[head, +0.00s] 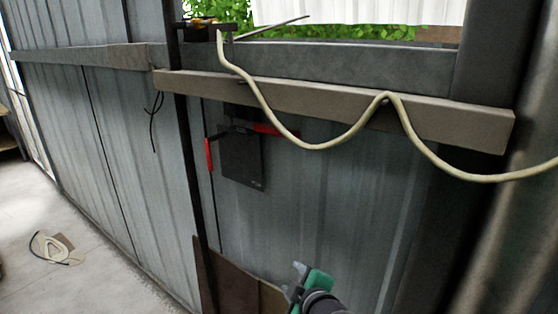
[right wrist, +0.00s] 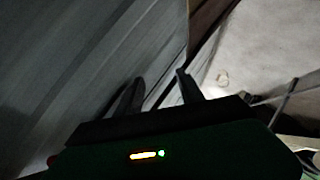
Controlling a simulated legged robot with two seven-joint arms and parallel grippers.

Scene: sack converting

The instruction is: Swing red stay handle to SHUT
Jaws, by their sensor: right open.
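A red upright bar (head: 209,155) shows at the left edge of a dark square plate (head: 241,158) on the corrugated metal wall. A second red piece (head: 276,130) lies roughly level at the plate's upper right, below the grey rail. I cannot tell which red part is the stay handle, and no SHUT marking is readable. My right gripper (head: 297,282) is low in the head view, below and right of the plate and apart from it. In the right wrist view its two dark fingers (right wrist: 158,90) are spread with nothing between them. My left gripper is not in view.
A pale hose (head: 321,147) hangs in loops across the grey rail (head: 330,102) above the plate. Brown boards (head: 234,284) lean low on the wall. A coiled cord (head: 53,247) lies on the concrete floor at left. The wall right of the plate is bare.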

